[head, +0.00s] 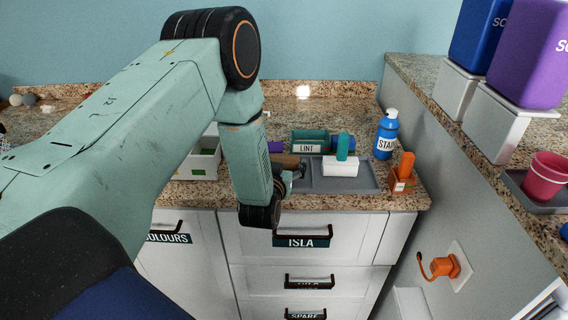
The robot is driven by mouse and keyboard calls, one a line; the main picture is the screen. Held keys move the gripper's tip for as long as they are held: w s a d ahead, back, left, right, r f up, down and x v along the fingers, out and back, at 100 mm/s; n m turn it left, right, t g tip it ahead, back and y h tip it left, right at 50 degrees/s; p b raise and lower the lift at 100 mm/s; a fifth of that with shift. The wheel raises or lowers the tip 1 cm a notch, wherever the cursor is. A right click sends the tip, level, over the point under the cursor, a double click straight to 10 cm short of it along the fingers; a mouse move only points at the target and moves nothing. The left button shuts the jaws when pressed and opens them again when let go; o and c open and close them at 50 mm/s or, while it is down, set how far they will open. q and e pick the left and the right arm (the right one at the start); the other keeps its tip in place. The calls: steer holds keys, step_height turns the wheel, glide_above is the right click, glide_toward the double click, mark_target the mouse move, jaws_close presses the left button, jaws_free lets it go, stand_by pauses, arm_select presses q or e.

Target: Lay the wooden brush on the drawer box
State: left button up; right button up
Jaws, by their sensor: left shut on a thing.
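My left arm comes in from the left and reaches down over the counter. Its gripper (291,174) is small and partly hidden behind my own wrist. It is shut on a brown wooden piece (285,160) that looks like the wooden brush; only a short part of it shows, above the left end of the grey tray. A white box with green marks (205,163) stands on the counter left of my forearm, partly hidden by it; I cannot tell whether it is the drawer box. My right gripper is not in view.
The grey tray (364,184) holds a white block (341,168) with a teal top. Behind it stands a green LINT bin (309,145). A blue bottle (386,135) and an orange holder (402,181) stand at right. Drawers, one labelled ISLA (301,242), are below the counter.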

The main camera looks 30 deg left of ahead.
arm_select(q)
steer(key=shift+f, duration=0.15)
steer(key=o, duration=0.9)
steer(key=shift+s, duration=0.1)
steer(key=shift+o, duration=1.2)
